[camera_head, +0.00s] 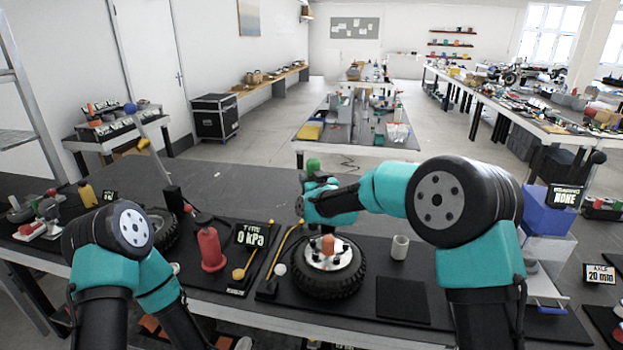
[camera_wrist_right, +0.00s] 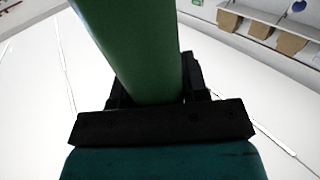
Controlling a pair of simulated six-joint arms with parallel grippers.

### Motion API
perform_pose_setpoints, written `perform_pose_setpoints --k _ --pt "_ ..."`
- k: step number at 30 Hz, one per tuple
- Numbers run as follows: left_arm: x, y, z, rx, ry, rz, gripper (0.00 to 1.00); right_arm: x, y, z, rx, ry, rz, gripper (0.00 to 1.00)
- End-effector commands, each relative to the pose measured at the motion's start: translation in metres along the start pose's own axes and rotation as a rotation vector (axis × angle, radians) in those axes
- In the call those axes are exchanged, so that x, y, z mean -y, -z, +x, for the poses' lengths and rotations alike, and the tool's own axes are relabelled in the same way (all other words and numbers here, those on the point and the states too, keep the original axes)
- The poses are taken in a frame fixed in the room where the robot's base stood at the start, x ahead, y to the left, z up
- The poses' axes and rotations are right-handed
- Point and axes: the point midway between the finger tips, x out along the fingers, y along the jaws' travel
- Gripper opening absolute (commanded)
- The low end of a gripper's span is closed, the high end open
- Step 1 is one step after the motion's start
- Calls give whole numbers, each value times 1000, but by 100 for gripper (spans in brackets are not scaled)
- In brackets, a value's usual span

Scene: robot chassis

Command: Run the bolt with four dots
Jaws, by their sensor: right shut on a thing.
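A black tyre (camera_head: 330,284) lies flat on a dark mat, with a pale metal hub (camera_head: 345,255) facing up. An orange-brown piece (camera_head: 328,245) stands at the hub's centre. Small bolt-like parts show around it, but dots on them are too small to tell. My right gripper (camera_head: 314,178) is above and behind the wheel, shut on a green cylinder (camera_head: 313,165). The cylinder also fills the middle of the right wrist view (camera_wrist_right: 135,50), between the dark jaws. My left arm is folded at the lower left; its gripper is out of view.
A red bottle-shaped thing (camera_head: 211,248) and a "0 kPa" display (camera_head: 251,235) stand left of the wheel. A white cup (camera_head: 400,247) and a bare dark pad (camera_head: 402,299) are to its right. The bench behind, left of my right gripper, is mostly clear.

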Motion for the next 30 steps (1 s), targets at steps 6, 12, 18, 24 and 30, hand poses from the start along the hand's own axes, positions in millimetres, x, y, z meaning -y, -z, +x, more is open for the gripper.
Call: perform_pose_setpoints --k 6,12,18,24,30 --pt "0 0 0 0 0 0 0 0 -13 0 -1 0 -1 12" --pt "0 0 0 0 0 0 0 0 -30 0 -1 -1 1 12" --pt "0 0 0 0 0 0 0 0 -45 0 -2 0 0 12" --pt "0 0 0 0 0 0 0 0 -51 0 -2 0 0 12" --pt "0 0 0 0 0 0 0 0 -51 0 -3 0 0 12"
